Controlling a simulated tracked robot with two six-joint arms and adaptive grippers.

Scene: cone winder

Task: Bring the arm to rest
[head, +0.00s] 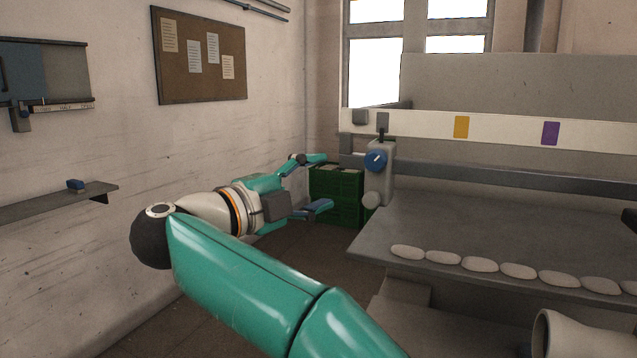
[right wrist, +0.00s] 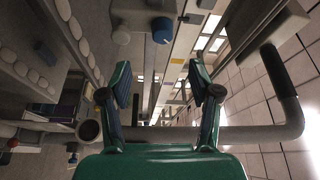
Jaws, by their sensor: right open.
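My right arm (head: 240,277) is green and crosses the lower middle of the head view, bending at a dark elbow joint on the left. My right gripper (head: 325,181) points to the right, open, with nothing between its fingers. In the head view it is in front of the green crate (head: 341,191); I cannot tell the distance between them. The right wrist view shows both fingers (right wrist: 162,82) spread apart and empty. My left gripper is not in view.
The machine's grey table (head: 460,228) has several pale oval pads (head: 480,264) along its front edge. A blue knob (head: 376,160) sits on the machine's left end. A noticeboard (head: 203,85) hangs behind.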

